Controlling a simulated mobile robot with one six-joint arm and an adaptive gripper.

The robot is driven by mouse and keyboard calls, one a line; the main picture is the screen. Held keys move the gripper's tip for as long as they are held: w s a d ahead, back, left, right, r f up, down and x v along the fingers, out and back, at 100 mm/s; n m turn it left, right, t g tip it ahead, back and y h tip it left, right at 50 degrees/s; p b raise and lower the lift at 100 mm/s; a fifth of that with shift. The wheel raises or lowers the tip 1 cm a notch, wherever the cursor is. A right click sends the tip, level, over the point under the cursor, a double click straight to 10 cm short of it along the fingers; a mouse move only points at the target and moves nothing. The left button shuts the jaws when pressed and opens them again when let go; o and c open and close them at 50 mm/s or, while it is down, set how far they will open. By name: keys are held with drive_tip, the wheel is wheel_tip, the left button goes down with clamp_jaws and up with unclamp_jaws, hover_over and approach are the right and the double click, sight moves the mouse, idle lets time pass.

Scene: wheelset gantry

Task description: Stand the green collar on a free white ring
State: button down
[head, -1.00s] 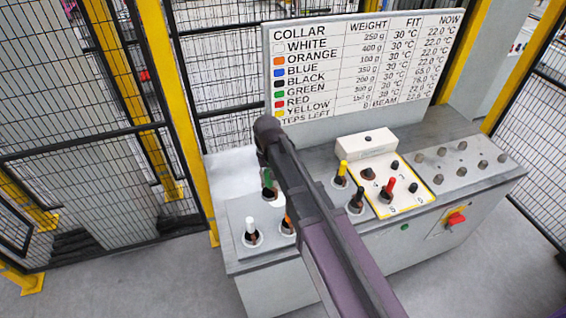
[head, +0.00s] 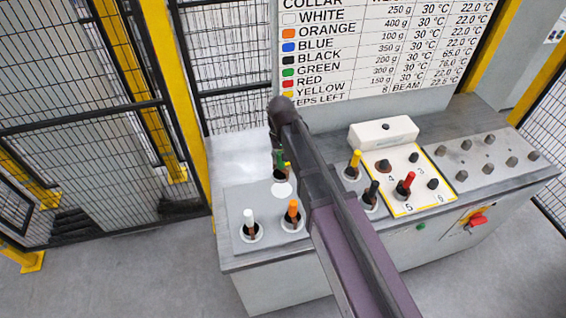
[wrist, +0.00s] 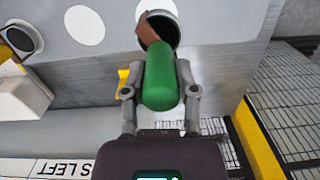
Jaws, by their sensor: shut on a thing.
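The green collar (wrist: 160,78) is between the two fingers of my gripper (wrist: 160,92), which is shut on it. Its brown lower end (wrist: 149,36) overlaps the edge of a dark, white-rimmed hole (wrist: 160,20) in the wrist view. Whether it still touches that hole, I cannot tell. In the head view the green collar (head: 279,158) shows just left of my arm, above a white ring (head: 283,190). A plain white ring (wrist: 85,25) with nothing standing on it lies beside the hole in the wrist view. My arm hides much of the middle of the panel in the head view.
White (head: 249,222) and orange (head: 292,210) collars stand at the front left. Yellow (head: 355,160), black (head: 371,192) and red (head: 405,186) ones stand right of my arm. A white box (head: 383,132) and the sign board (head: 390,50) are behind.

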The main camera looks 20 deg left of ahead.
sight(281, 169)
drive_tip(key=shift+w+f+b, duration=0.2)
drive_tip(key=shift+f+b, duration=0.2)
drive_tip(key=shift+f, duration=0.2)
drive_tip(key=shift+w+f+b, duration=0.15)
drive_tip(key=shift+f+b, duration=0.25)
drive_tip(key=shift+f, duration=0.2)
drive_tip(key=shift+f+b, duration=1.95)
drive_tip(key=shift+b, duration=0.05)
drive_tip(key=shift+f+b, duration=0.95)
drive_tip(key=shift+c, duration=1.6)
unclamp_jaws()
